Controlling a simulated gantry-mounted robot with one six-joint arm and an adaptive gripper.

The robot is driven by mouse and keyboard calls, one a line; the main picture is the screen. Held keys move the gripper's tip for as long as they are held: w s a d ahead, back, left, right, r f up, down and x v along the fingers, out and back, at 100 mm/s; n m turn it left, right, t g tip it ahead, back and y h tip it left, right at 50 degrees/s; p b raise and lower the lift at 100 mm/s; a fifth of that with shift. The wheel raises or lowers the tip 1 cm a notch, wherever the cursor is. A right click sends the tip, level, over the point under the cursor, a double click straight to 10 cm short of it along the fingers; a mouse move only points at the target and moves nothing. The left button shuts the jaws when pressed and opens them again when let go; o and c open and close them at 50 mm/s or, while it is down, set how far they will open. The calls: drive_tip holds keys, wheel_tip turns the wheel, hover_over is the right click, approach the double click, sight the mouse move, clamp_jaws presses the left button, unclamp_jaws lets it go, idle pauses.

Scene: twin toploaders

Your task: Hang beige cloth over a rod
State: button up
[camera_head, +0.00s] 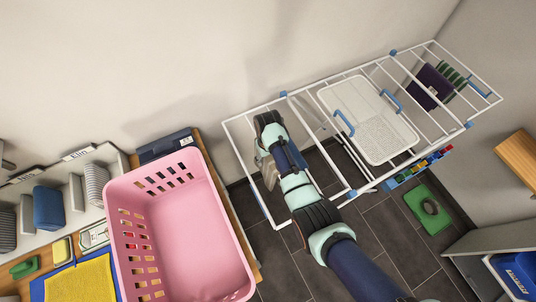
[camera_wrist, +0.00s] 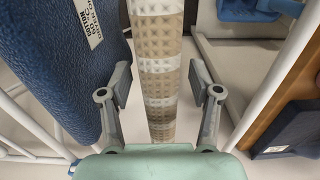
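The beige cloth (camera_wrist: 158,70), waffled with paler bands, shows in the wrist view as a narrow upright strip between my gripper's two fingers. My gripper (camera_wrist: 160,85) is open, with a small gap on each side of the strip. In the head view my gripper (camera_head: 268,135) is over the left end of the white drying rack (camera_head: 240,160), and some of the cloth (camera_head: 264,168) shows beside it. My gripper and arm hide the cloth's upper part and the rod there; I cannot tell how the cloth lies on the rod.
A dark blue cloth (camera_wrist: 60,60) with a white label is close to the left finger. A pink basket (camera_head: 190,215) stands left of the rack and looks empty. A white perforated panel (camera_head: 370,115) and dark cloths (camera_head: 430,85) are farther right on the rack.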

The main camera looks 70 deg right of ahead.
wheel_tip(320, 180, up, 12)
drive_tip(key=shift+r, duration=0.1)
idle(0.5)
idle(0.4)
